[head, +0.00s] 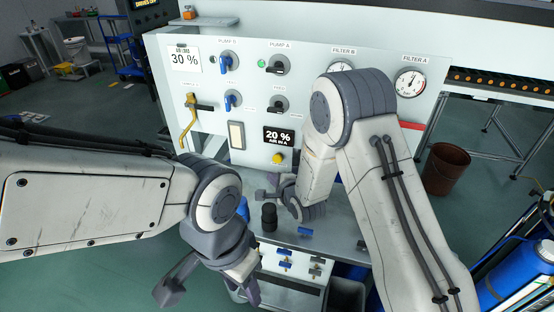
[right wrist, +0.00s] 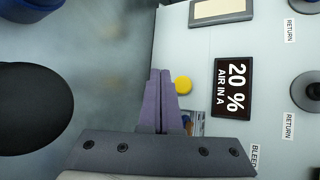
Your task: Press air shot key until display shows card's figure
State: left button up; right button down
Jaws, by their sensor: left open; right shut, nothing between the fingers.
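The card (head: 185,59) at the panel's upper left reads 30 %. The display (head: 278,137) reads 20 % AIR IN A; it also shows in the right wrist view (right wrist: 234,87). The yellow air shot key (head: 278,158) sits just below the display, and it also shows in the right wrist view (right wrist: 183,85). My right gripper (head: 263,194) is shut and empty, below the key in the head view. In the right wrist view its fingertips (right wrist: 160,72) are beside the key; I cannot tell whether they touch it. My left gripper (head: 207,296) is open and empty, low in front of the bench.
A dark cylindrical object (head: 269,217) stands on the bench close to my right gripper. Blue-handled valves (head: 285,264) sit lower down. A yellow lever (head: 188,120), switches and gauges (head: 410,83) project from the panel. A brown bin (head: 446,168) stands at right.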

aim_at(275, 161)
jog(key=shift+w+d, duration=0.25)
jog(key=shift+w, duration=0.5)
jog(key=shift+w+d, duration=0.25)
jog(key=shift+w, duration=0.55)
jog(key=shift+w+d, duration=0.25)
jog(key=shift+w, duration=0.5)
jog(key=shift+w, duration=0.1)
jog(key=shift+w+d, duration=0.1)
jog(key=shift+w, duration=0.2)
jog(key=shift+w+d, duration=0.2)
jog(key=shift+w, duration=0.35)
dwell(0.9)
jog(key=shift+s, duration=0.15)
jog(key=shift+s+a, duration=0.3)
jog(key=shift+s, duration=0.5)
jog(key=shift+s, duration=0.1)
jog(key=shift+s+a+b, duration=0.15)
jog(key=shift+s+a, duration=0.1)
jog(key=shift+s, duration=0.5)
jog(key=shift+s+a+b, duration=0.1)
jog(key=shift+s+a, duration=0.15)
jog(key=shift+s, duration=0.55)
jog(key=shift+s+a+b, duration=0.15)
jog(key=shift+s+a, duration=0.1)
jog(key=shift+s, duration=0.5)
